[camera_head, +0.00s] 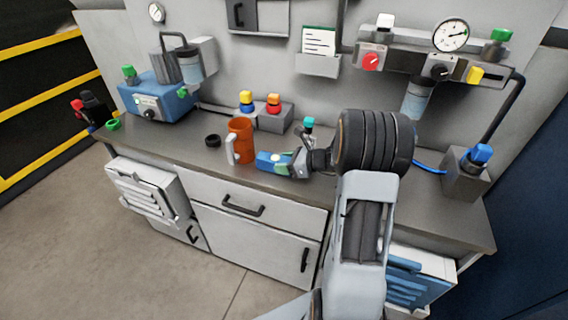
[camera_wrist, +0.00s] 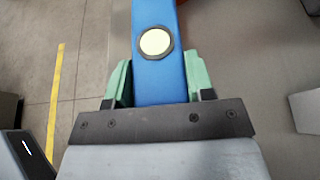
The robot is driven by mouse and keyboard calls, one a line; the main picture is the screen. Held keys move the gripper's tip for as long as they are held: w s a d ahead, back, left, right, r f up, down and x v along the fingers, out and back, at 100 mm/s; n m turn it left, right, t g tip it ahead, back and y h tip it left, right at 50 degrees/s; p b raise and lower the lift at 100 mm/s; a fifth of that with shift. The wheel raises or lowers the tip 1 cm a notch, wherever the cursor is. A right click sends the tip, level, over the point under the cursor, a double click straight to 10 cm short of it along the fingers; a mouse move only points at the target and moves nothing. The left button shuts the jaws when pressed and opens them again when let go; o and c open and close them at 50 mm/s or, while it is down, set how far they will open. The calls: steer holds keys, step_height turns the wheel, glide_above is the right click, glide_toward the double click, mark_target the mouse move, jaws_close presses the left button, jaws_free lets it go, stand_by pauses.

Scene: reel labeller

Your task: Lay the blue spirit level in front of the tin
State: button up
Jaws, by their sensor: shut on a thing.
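The blue spirit level (camera_wrist: 161,82), a flat blue bar with a round pale vial, is held lengthwise between the green fingers of my gripper (camera_wrist: 158,68). In the head view, the level (camera_head: 265,159) points left from my gripper (camera_head: 288,163), above the front part of the bench. An orange cylinder (camera_head: 241,138) with a white handle-like part stands just left of and behind the level's end. It looks like a mug; I cannot tell if it is the tin. No other clear tin shows. My gripper's wrist and arm hide part of the bench to the right.
The grey bench top (camera_head: 165,146) has free room left of the orange cylinder. A black ring (camera_head: 212,140) lies near it. A blue pump unit (camera_head: 157,101) stands at the left, a grey block (camera_head: 466,178) at the right.

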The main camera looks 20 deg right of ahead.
steer(key=shift+f, duration=0.15)
steer(key=o, duration=1.1)
steer(key=shift+c, duration=0.2)
